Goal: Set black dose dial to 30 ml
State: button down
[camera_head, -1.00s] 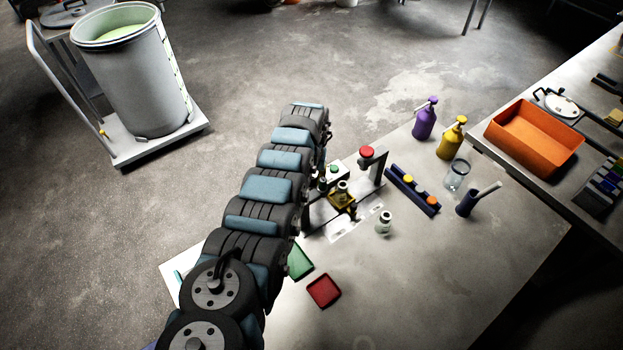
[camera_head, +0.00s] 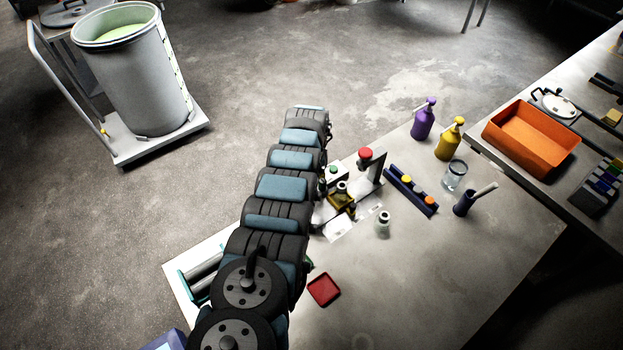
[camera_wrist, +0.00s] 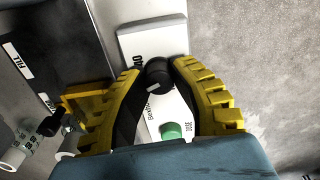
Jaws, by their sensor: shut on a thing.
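In the wrist view, my gripper (camera_wrist: 158,68) has its two yellow ribbed fingers closed on a round black dial (camera_wrist: 157,80), one fingertip on each side. A light mark shows on the dial's face, but I cannot read a setting from it. A green round part (camera_wrist: 172,131) shows between the fingers, nearer the wrist. In the head view, my arm hides the gripper and the dial; part of the dispenser (camera_head: 341,200) shows to the arm's right.
A red-topped post (camera_head: 367,156) stands at the dispenser's right. A small bottle (camera_head: 383,224), a dark rack (camera_head: 411,191), a glass jar (camera_head: 455,175) and purple (camera_head: 423,122) and yellow (camera_head: 449,141) bottles stand further right. A red tray (camera_head: 323,289) lies in front. The lower right bench is clear.

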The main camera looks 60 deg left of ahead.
jog(key=shift+m, duration=0.9)
jog(key=shift+f, duration=0.1)
jog(key=c, duration=0.8)
grip_release()
jog(key=shift+w, duration=0.1)
jog(key=shift+r, duration=0.25)
jog(key=shift+a+r, duration=0.1)
jog(key=shift+r, duration=5.7)
